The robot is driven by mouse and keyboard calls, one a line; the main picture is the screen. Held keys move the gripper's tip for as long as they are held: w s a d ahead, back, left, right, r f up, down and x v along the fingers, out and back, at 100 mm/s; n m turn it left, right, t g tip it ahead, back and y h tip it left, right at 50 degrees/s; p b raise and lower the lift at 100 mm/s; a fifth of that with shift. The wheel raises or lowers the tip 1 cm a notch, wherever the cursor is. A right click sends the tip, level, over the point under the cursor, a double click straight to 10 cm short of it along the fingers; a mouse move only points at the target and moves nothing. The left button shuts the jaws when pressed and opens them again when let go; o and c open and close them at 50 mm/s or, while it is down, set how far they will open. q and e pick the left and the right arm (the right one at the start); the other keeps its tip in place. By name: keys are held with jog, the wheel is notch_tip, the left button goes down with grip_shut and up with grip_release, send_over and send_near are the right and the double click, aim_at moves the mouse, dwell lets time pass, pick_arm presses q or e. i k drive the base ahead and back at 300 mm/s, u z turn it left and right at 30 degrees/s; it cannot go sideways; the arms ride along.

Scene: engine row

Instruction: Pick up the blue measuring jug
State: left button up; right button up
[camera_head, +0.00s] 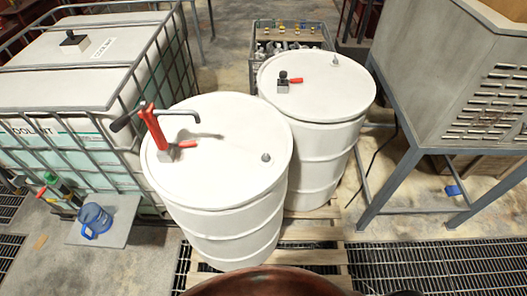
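The blue measuring jug (94,219) is at the lower left, on a flat grey slab (120,228) near the floor. The slab is in front of the caged coolant tank (55,65). The jug looks upright, with a handle-like part toward its lower left. Nothing touches it from above. Neither of my grippers shows in the head view.
A tap with green and red parts (50,180) is just behind the jug. Two white drums (220,195) (318,100) stand on a wooden pallet (310,257) in the middle; a red hand pump (152,130) tops the nearer one. A grey vented cabinet (440,90) stands at right.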

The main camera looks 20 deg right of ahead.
aim_at(91, 215)
jog(key=u, duration=1.35)
jog(key=k, duration=1.1)
jog(key=u, duration=1.3)
jog(key=i, duration=1.65)
jog(key=u, duration=0.25)
jog(key=i, duration=1.25)
jog(key=z, duration=1.35)
jog(key=i, duration=0.8)
jog(key=z, duration=0.95)
